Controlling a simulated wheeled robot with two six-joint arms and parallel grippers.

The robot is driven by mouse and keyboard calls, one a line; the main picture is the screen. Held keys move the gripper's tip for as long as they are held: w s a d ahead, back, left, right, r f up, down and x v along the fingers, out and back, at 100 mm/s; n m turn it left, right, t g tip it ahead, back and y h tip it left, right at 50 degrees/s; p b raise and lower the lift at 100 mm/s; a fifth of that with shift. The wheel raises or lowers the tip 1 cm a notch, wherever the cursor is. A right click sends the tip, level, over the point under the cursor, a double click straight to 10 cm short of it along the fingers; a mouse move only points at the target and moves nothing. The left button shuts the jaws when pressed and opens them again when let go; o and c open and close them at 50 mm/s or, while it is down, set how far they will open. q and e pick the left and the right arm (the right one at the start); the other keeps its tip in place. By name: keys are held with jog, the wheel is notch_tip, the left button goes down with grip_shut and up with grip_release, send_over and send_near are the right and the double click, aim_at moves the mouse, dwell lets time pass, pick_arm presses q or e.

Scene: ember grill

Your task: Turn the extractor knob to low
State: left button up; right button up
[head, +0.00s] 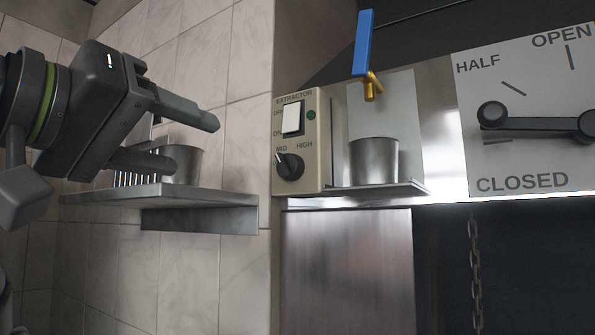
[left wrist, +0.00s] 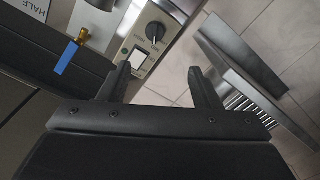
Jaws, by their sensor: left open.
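The extractor knob (head: 289,166) is a round black dial low on the beige extractor panel (head: 318,150), with MID and HIGH printed above it. The knob also shows in the left wrist view (left wrist: 155,32), ahead of the fingers. A white rocker switch (head: 292,117) marked ON sits above the knob, with a dark green round lamp (head: 311,115) beside it. My left gripper (head: 182,143) is open and empty, left of the panel and apart from the knob. In the left wrist view its two fingers (left wrist: 162,85) stand apart. My right gripper is not in view.
A metal shelf (head: 160,192) on the tiled wall holds a metal cup (head: 184,164) just behind my left fingers. A second cup (head: 374,160) stands on a small ledge right of the panel, under a blue-handled tap (head: 363,45). A damper lever (head: 540,123) is at right.

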pick_arm(q)
jog(key=w+d, duration=0.1)
jog(key=d, duration=0.1)
jog(key=p, duration=0.6)
send_near(281, 164)
jog(key=x, duration=0.8)
jog(key=shift+w+d+r, duration=0.1)
jog(key=shift+w+d, duration=0.3)
jog(key=shift+w, duration=0.15)
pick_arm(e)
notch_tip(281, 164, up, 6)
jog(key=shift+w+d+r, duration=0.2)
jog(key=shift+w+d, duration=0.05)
pick_arm(q)
jog(key=shift+c, duration=0.4)
jog(key=c, duration=0.9)
